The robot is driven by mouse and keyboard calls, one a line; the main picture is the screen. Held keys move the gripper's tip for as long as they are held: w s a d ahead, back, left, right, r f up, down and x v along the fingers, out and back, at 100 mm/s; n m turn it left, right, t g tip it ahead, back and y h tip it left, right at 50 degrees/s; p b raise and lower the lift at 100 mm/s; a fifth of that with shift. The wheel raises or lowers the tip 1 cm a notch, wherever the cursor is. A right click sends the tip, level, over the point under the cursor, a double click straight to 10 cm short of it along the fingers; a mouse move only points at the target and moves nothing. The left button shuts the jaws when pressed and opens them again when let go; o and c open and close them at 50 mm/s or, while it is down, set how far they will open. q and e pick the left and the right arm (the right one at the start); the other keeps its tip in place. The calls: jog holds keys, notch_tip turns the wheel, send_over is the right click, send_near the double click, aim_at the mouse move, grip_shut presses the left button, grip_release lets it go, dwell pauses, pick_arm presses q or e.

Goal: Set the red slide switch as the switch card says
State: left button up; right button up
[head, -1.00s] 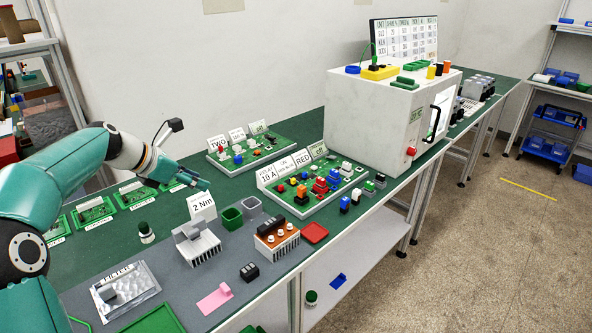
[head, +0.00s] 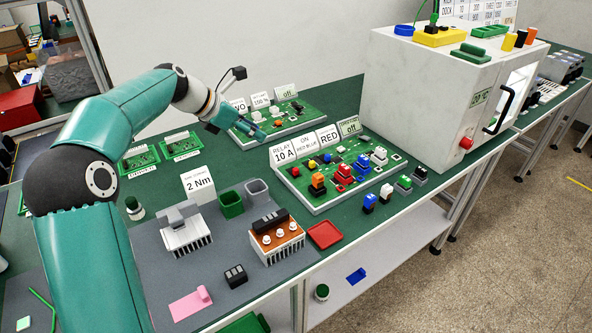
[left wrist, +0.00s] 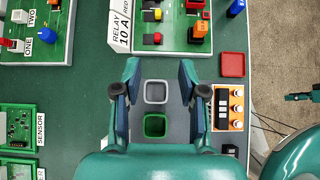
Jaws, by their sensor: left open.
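The near green board (head: 322,203) carries cards reading "RELAY 10 A" (head: 283,154), "ON RED BLUE" (head: 306,145), "RED" (head: 330,136) and "off" (head: 349,126). Among its parts are red blocks (head: 343,172); which one is the red slide switch I cannot tell. The far green board (head: 285,124) has more cards, one reading "off" (head: 286,91), and is partly hidden by my left gripper. My left gripper (head: 262,136) is open and empty in front of that board; in the left wrist view its spread fingers (left wrist: 160,85) frame two bins below.
A grey bin (head: 257,190) and a green bin (head: 231,203) stand left of the near board. A finned block (head: 277,241) and a red tray (head: 325,234) lie in front. The white cabinet (head: 415,90) blocks the right. Bench space before the heat sink (head: 186,230) is partly clear.

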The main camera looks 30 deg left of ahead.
pick_arm(q)
jog(key=b, duration=0.5)
send_near(295, 169)
jog(key=x, duration=0.9)
grip_shut()
